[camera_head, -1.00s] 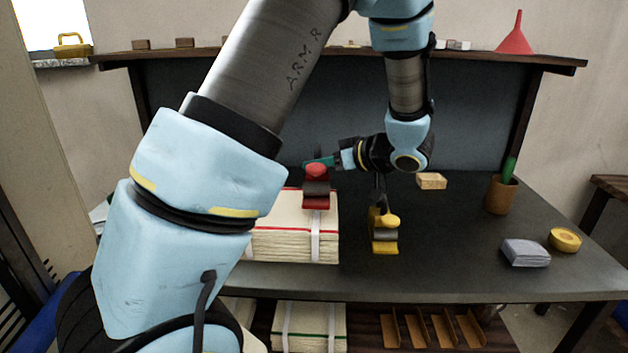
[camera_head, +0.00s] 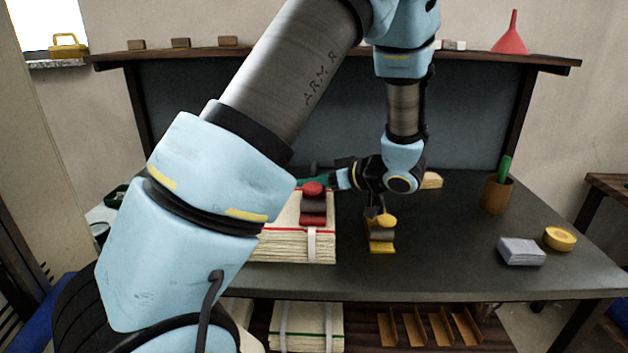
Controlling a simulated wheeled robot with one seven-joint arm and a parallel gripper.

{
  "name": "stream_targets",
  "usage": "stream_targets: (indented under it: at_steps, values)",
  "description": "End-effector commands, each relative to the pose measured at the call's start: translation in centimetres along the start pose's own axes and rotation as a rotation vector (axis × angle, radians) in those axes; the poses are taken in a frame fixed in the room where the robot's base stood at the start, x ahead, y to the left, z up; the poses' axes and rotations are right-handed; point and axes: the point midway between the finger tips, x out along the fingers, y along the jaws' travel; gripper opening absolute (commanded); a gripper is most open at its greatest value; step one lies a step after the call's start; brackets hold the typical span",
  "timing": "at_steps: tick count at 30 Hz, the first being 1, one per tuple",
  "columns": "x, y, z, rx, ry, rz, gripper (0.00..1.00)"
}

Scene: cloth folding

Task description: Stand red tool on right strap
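The red tool (camera_head: 313,208) has a rounded red knob, a dark grey middle and a red base. It looks upright on top of the bound cream stack (camera_head: 280,248), near the stack's right edge. Its base is at the upper end of the white right strap (camera_head: 311,244); full contact is hard to judge. My gripper (camera_head: 313,179) is at knob height, just behind the knob, with teal and dark fingers reaching in from the right. The knob hides part of the fingers, so whether they grip it is unclear. My arm hides the stack's left part and any left strap.
A yellow tool (camera_head: 381,236) stands on the dark table (camera_head: 430,265) right of the stack, below my wrist. A wooden block (camera_head: 431,181), a brown pot (camera_head: 496,194), a grey folded cloth (camera_head: 521,251) and a yellow round item (camera_head: 558,238) lie farther right.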

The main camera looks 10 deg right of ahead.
Motion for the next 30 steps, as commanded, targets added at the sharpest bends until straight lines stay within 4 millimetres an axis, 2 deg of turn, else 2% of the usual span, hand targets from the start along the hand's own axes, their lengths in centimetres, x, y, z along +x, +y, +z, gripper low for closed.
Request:
stream_targets:
  at_steps: [3, 11, 14, 17, 24, 30]
  values:
    - [0.0, 0.0, 0.0, 0.0, 0.0, 0.0, 0.53]
    - [-0.1, 0.0, -0.2, 0.0, 0.0, 0.0, 0.53]
    - [-0.8, 0.1, -0.2, 0.0, 0.0, 0.003, 0.53]
    - [-2.4, 0.1, -0.1, -0.001, 0.0, 0.005, 0.53]
    - [-7.5, 0.1, -0.1, -0.001, -0.001, 0.004, 0.53]
    - [-10.7, 0.1, -0.1, -0.001, -0.001, 0.003, 0.53]
